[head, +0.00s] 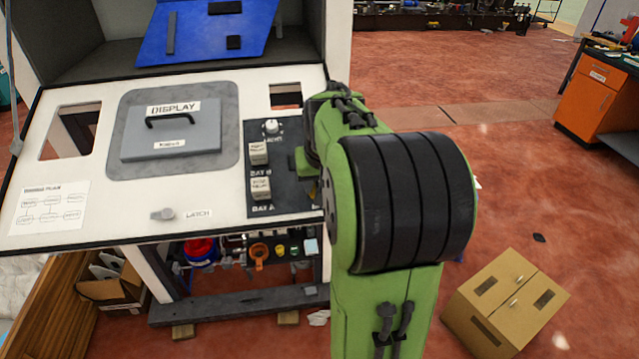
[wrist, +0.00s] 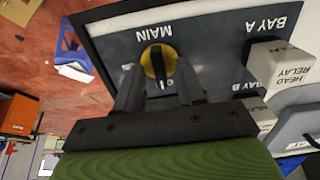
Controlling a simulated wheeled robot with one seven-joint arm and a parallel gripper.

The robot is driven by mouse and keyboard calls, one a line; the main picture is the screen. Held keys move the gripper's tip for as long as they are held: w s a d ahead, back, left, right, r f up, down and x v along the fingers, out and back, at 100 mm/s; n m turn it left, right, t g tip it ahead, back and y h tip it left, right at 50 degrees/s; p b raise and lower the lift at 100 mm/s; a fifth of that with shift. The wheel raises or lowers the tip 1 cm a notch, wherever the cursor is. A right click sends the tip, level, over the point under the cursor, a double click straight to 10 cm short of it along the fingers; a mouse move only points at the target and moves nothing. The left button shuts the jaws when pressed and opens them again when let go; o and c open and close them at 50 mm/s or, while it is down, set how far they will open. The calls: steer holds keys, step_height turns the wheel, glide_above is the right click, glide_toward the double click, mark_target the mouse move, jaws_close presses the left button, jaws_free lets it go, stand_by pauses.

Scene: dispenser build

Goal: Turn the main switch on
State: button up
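The main switch (wrist: 158,62) is a round yellow disc with a black handle on the dark panel (wrist: 215,50), beside the upside-down label MAIN in the wrist view. My gripper (wrist: 160,72) is open, with one finger on each side of the switch's handle. Gaps show between the fingers and the handle; I cannot tell whether either finger touches it. Small position marks by the switch are partly covered by the fingers. In the head view the switch is hidden behind my green arm, at the right end of the dark panel (head: 262,205).
Two white relay blocks, bay B (head: 258,153) and bay A (head: 260,188), stand out from the panel close to my gripper. A white knob (head: 271,127) sits above them. The display cover (head: 172,140) and latch (head: 162,214) are left. A cardboard box (head: 505,300) is on the floor.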

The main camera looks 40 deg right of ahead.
jaws_close()
steer(key=shift+m, duration=0.3)
steer(key=m, duration=0.3)
steer(key=shift+m, duration=0.3)
steer(key=m, duration=0.4)
steer(key=shift+s+m, duration=0.1)
steer(key=shift+m, duration=0.2)
steer(key=m, duration=0.4)
steer(key=shift+b, duration=0.3)
steer(key=m, duration=0.5)
steer(key=shift+s, duration=0.1)
